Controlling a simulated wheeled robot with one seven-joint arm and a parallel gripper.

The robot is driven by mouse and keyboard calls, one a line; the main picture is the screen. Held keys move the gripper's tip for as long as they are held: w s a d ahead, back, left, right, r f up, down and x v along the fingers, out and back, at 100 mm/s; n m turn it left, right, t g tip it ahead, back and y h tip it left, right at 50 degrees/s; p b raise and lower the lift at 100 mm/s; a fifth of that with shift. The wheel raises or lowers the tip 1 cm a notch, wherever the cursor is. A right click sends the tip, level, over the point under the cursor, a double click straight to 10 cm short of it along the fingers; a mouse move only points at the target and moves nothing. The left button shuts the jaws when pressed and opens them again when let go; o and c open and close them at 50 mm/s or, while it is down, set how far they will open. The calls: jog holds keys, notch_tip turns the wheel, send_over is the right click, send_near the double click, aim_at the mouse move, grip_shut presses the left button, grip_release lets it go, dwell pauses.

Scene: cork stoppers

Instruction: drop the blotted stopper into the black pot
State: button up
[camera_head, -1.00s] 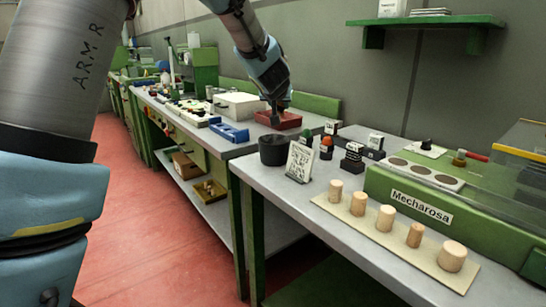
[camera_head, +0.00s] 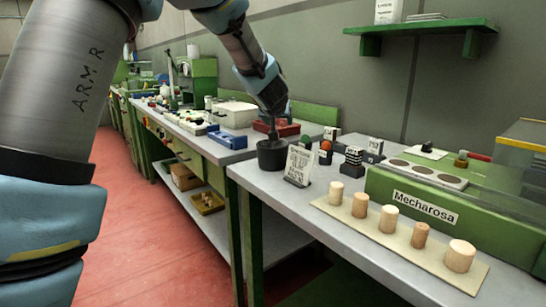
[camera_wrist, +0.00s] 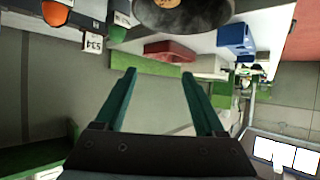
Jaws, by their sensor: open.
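The black pot (camera_head: 272,159) stands at the left end of the near bench. My gripper (camera_head: 273,133) is just above it, with the fingers pointing down. In the wrist view, my gripper (camera_wrist: 158,73) is open, with nothing between its green fingers. The pot's dark rim (camera_wrist: 205,20) is cut off by the top edge of that view. A tan, dark-speckled cork piece (camera_wrist: 167,3) shows inside the pot, partly out of frame; it looks like the blotted stopper. In the head view the pot's inside is hidden.
Several plain cork stoppers stand on a pale board (camera_head: 330,208) on the near bench. A printed card (camera_head: 299,165) stands right beside the pot. Small dark blocks (camera_head: 351,160) and the green Mecharosa machine (camera_head: 490,225) are to the right. A red tray (camera_head: 288,129) lies behind the pot.

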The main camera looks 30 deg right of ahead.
jog(key=p+v, duration=0.2)
jog(key=v, duration=0.8)
jog(key=shift+s+a+r, duration=0.2)
jog(key=shift+s, duration=0.1)
jog(key=w+a+f+n+g+y+p, duration=0.1)
jog(key=a+f+p, duration=0.15)
jog(key=a, duration=0.55)
jog(key=a+f+n+g+y+p, duration=0.1)
jog(key=a+f+g+p, duration=0.15)
jog(key=a, duration=0.65)
jog(key=s+a+f+n+g+y+p, duration=0.1)
jog(key=s+a+f+g+y, duration=0.1)
jog(key=s+a, duration=0.4)
jog(key=s+a+f+n+g+y+p, duration=0.1)
jog(key=s+a+f, duration=0.4)
jog(key=a, duration=1.1)
jog(key=shift+s+a+n+g+y, duration=0.25)
jog(key=shift+s+n+g+y, duration=0.6)
jog(key=shift+g, duration=0.2)
